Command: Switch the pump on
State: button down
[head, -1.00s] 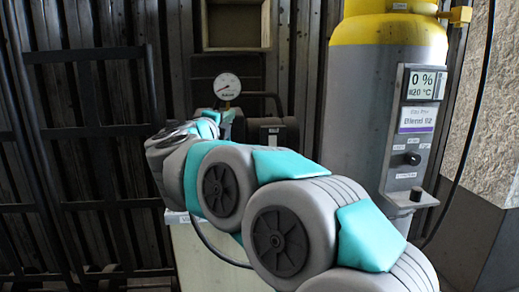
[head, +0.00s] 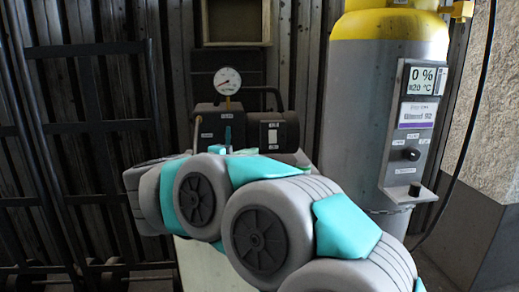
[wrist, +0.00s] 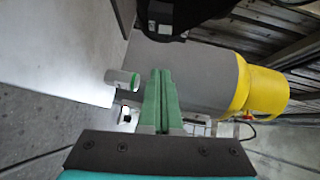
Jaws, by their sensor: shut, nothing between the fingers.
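The pump (head: 274,130) is a dark unit with a round white gauge (head: 228,81) above it, behind my arm in the head view. A small pale panel with markings (head: 273,135) is on its front; I cannot tell whether it is the switch. My arm hides the pump's lower part. My gripper (wrist: 160,75) shows in the wrist view as two green fingers pressed together, empty. A small pale cylinder with a green end (wrist: 122,78) appears just left of the fingertips; I cannot tell what it belongs to or whether they touch. A dark body (wrist: 165,18) fills the wrist view's top.
A grey gas cylinder with a yellow top (head: 385,100) stands at right, also in the wrist view (wrist: 262,90). Its control panel (head: 412,130) reads 0 % and 20 °C. A dark rack (head: 90,150) stands left. An empty wooden frame (head: 236,22) hangs above the gauge.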

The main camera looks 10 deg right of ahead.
aim_at(276, 142)
jog(key=x, duration=0.3)
jog(key=w+a+x, duration=0.1)
jog(key=x, duration=0.3)
jog(key=p+x, duration=0.1)
jog(key=x, duration=0.3)
jog(key=shift+w, duration=0.3)
jog(key=shift+w+f, duration=0.2)
jog(key=shift+w, duration=0.45)
